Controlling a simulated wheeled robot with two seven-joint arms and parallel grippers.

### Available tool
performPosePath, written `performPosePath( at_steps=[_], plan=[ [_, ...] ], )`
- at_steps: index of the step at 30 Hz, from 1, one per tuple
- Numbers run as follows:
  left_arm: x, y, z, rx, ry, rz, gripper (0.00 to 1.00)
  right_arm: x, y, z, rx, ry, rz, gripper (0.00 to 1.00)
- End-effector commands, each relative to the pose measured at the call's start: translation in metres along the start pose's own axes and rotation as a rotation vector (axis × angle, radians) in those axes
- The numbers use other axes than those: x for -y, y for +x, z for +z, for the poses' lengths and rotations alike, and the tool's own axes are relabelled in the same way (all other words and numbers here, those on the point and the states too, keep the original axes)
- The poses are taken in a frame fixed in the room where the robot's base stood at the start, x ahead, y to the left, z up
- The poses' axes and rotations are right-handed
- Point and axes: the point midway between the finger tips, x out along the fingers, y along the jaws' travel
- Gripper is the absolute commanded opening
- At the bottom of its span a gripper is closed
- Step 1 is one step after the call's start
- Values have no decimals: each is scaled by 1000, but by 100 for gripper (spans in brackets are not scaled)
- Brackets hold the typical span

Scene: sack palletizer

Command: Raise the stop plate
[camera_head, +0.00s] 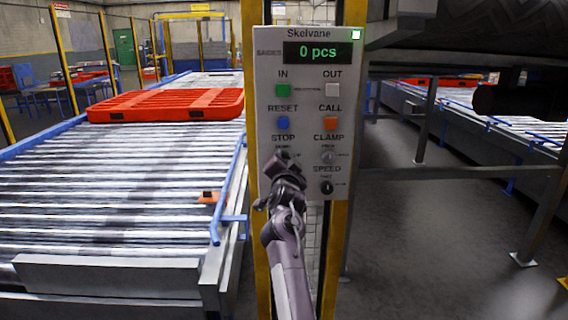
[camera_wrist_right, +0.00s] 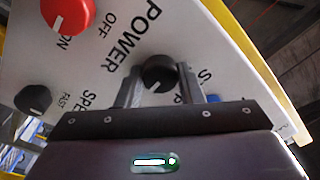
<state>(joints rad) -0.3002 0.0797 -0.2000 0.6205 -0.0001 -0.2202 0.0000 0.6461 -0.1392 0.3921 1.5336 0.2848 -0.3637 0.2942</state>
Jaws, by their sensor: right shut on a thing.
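A grey control panel (camera_head: 305,110) stands on a yellow post in the head view. Its display reads "0 pcs". The label STOP shows on its lower left, and the knob below it is hidden behind my right gripper (camera_head: 283,160). In the wrist view a black knob (camera_wrist_right: 158,68) sits between the two fingers of my right gripper (camera_wrist_right: 159,85), which is shut on it. A partly covered label starting with S is beside it. I cannot make out which part of the conveyor is the stop plate. My left gripper is not in view.
The clamp knob (camera_head: 327,157) and speed knob (camera_head: 327,187) are close to the right gripper. A red power knob (camera_wrist_right: 68,14) shows in the wrist view. A red pallet (camera_head: 165,105) lies on the roller conveyor (camera_head: 120,170) at left. Open floor is at right.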

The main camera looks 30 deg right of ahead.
Motion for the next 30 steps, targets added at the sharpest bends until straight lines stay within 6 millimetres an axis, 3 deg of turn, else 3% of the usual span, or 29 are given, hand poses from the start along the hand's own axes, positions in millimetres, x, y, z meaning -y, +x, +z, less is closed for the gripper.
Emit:
performPosePath(
  at_steps=[17, 18, 22, 30],
  plan=[
    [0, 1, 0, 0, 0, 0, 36, 1, 0, 0, -2, 36, 0, 11],
    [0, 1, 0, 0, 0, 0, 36, 1, 0, 0, -2, 36, 0, 35],
    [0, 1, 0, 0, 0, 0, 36, 1, 0, 0, -2, 35, 1, 52],
    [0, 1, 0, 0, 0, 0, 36, 0, 0, 0, -2, 34, 1, 56]
  ],
)
